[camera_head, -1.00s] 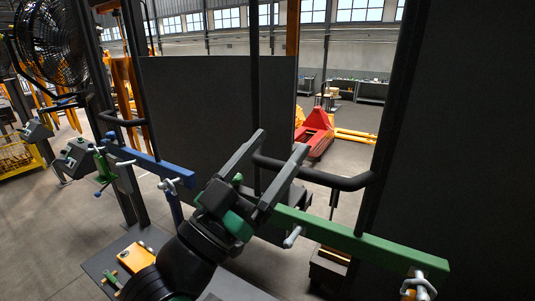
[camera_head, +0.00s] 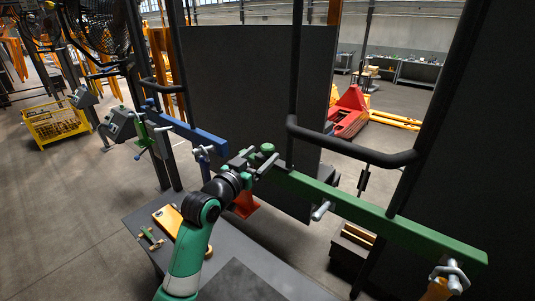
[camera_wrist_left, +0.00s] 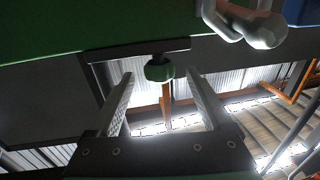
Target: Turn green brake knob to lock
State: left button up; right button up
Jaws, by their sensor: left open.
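The green knob (camera_head: 267,148) sits near the left end of the green beam (camera_head: 385,222). My left gripper (camera_head: 260,162) is open and close to it in the head view. In the left wrist view the small dark green knob (camera_wrist_left: 160,70) hangs below a green surface (camera_wrist_left: 75,25), between the lines of the two spread fingers, near their tips. The fingers do not grip it. I cannot tell whether either finger touches it. My right gripper is not in view.
A blue beam (camera_head: 190,131) with a grey clamp handle lies left of the gripper. A bent black handrail (camera_head: 350,150) is just above the green beam. A grey handle (camera_head: 321,211) sticks out of the green beam. A dark table (camera_head: 150,218) stands below, with a yellow box (camera_head: 168,219).

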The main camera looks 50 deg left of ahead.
aim_at(264, 152)
pick_arm(q)
jog(key=shift+x, duration=2.05)
jog(key=shift+r, duration=0.15)
